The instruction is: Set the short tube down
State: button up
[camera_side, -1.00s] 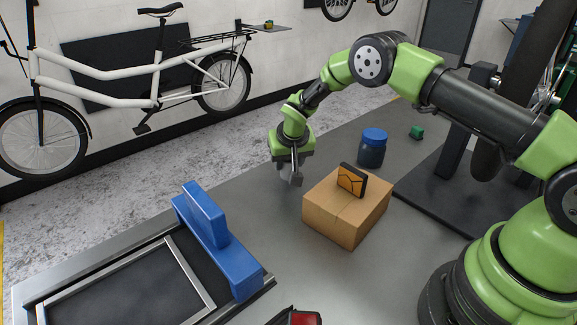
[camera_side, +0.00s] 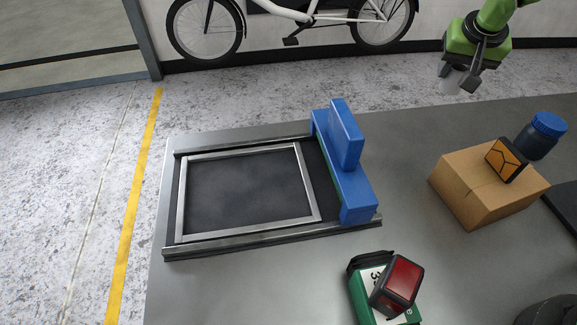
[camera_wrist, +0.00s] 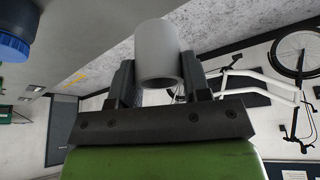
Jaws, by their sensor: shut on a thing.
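The short tube (camera_wrist: 157,48) is pale grey and smooth. In the wrist view it sits between the two dark fingers of my gripper (camera_wrist: 158,82), which is shut on it. In the side view my gripper (camera_side: 459,76) is at the upper right, with the tube (camera_side: 450,86) showing as a small pale shape at the fingers. There the gripper appears above and behind the cardboard box, near the bench's far edge. The tube looks clear of any surface, but its exact height cannot be told.
A cardboard box (camera_side: 473,197) carries an orange-and-black block (camera_side: 507,160). A blue-lidded jar (camera_side: 541,137) stands behind it. A framed tray (camera_side: 249,227) with a blue fence (camera_side: 355,191) lies left. A green box with a red-topped device (camera_side: 398,284) is in front. Bench between fence and cardboard box is clear.

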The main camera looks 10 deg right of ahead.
aim_at(458, 66)
notch_tip(458, 66, up, 5)
jog(key=shift+f, duration=0.1)
jog(key=a+n+y, duration=0.2)
jog(key=a+n, duration=0.3)
jog(key=a, duration=1.3)
jog(key=s+a+n+y, duration=0.1)
jog(key=s+a+n, duration=0.35)
jog(key=a, duration=0.55)
jog(key=s+a+n+y, duration=0.25)
jog(key=s+a, duration=0.35)
jog(key=a, duration=0.5)
jog(key=shift+h, duration=0.45)
jog(key=f, duration=1.5)
jog(key=shift+w+d, duration=0.25)
jog(key=shift+d, duration=0.1)
jog(key=shift+f, duration=0.1)
jog(key=o, duration=1)
jog(key=shift+o, duration=0.2)
